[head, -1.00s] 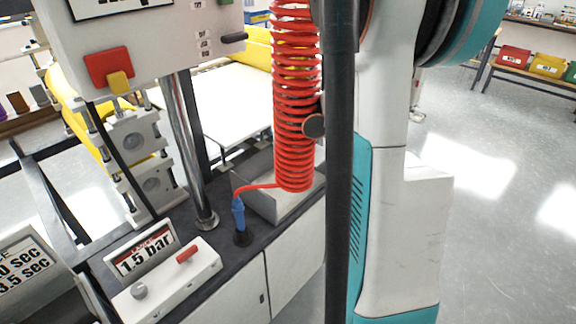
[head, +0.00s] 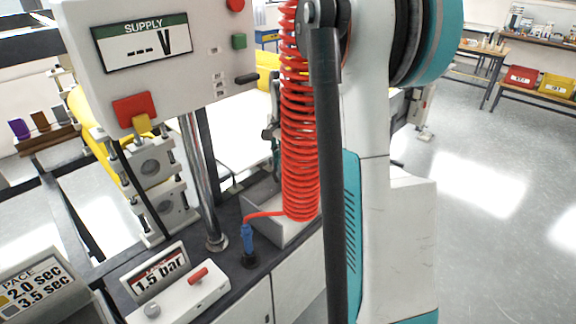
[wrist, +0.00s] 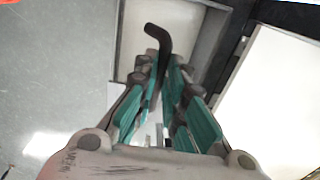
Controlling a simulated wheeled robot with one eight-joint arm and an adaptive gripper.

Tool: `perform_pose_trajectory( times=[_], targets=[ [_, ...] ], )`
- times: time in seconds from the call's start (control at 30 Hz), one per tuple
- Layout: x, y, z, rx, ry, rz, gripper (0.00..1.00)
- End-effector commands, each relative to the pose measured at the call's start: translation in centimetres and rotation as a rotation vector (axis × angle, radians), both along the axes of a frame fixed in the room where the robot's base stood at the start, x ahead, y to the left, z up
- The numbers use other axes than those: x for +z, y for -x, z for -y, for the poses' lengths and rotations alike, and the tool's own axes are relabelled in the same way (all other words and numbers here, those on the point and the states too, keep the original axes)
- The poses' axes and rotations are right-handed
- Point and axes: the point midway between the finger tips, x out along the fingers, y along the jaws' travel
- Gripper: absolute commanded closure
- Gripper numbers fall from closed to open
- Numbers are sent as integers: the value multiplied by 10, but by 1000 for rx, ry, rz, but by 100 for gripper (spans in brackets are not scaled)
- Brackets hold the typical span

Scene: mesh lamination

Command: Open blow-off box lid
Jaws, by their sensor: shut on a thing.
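The blow-off box (head: 258,207) is a grey-and-white box on the dark bench top in the head view, partly hidden by the red coiled hose (head: 299,150). In the wrist view a pale surface inside a grey rim (wrist: 212,42) lies beyond my gripper. My gripper (wrist: 166,64) has teal-padded fingers, shut on a black bent handle (wrist: 157,38) whose hooked end sticks out past the fingertips. In the head view part of my gripper shows above the box, behind the hose. The lid's exact angle is hard to tell.
The blue hose fitting (head: 247,240) stands on the bench in front of the box. A chrome post (head: 203,180), the supply panel (head: 150,55) and the 1.5 bar unit (head: 165,285) are to the left. Open floor (head: 490,200) lies to the right.

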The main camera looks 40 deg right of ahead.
Motion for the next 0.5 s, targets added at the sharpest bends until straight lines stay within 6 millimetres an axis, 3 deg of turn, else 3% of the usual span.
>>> perform_pose_trajectory(
  times=[0.1,0.5],
  targets=[
    [2,-13,-3,5,-3,15,100],
    [2,-17,-5,7,-3,15,100]
  ],
)
